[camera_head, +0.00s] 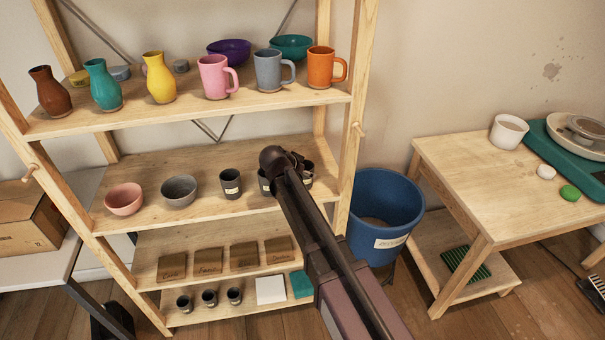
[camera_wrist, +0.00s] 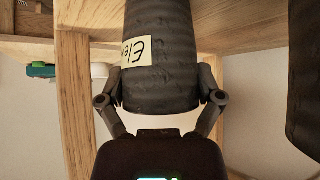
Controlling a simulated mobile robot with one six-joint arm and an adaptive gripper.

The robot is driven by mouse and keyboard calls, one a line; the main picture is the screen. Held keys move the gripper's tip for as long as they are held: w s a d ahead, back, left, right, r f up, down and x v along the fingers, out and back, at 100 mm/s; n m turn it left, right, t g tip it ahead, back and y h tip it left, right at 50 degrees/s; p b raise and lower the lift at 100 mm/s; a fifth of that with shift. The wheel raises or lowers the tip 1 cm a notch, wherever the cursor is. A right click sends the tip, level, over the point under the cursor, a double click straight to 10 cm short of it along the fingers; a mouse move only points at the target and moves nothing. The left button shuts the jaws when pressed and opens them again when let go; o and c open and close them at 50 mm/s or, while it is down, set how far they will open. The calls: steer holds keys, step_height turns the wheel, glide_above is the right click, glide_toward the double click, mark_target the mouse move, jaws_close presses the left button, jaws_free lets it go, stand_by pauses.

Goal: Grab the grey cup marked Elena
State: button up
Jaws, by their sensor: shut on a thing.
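The grey cup marked Elena (camera_wrist: 160,50) fills the middle of the wrist view. It is dark grey and ribbed, with a cream label that shows upside down and only reads "Ele" in part. My gripper (camera_wrist: 160,100) is shut on it, one finger on each side. In the head view my gripper (camera_head: 300,168) is at the right end of the middle shelf, and my arm hides most of the held cup. I cannot tell whether the cup still touches the shelf.
Another dark cup (camera_wrist: 305,80) stands close beside the held one. A labelled dark cup (camera_head: 231,184), a grey bowl (camera_head: 179,191) and a pink bowl (camera_head: 124,199) are further left. The wooden shelf post (camera_head: 352,130) and a blue bin (camera_head: 385,210) are close on the right.

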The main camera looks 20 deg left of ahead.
mark_target(309, 166)
steer(key=shift+r, duration=0.15)
step_height(309, 166, up, 3)
steer(key=p, duration=0.3)
steer(key=shift+r, duration=0.15)
steer(key=shift+s+r+p, duration=0.1)
steer(key=shift+s+p, duration=0.2)
steer(key=shift+p, duration=0.05)
steer(key=s+a, duration=0.2)
steer(key=s, duration=0.5)
steer(key=s+a+r+p, duration=0.1)
steer(key=s+a, duration=0.2)
steer(key=s, duration=0.4)
steer(key=shift+s, duration=0.3)
steer(key=shift+r, duration=0.1)
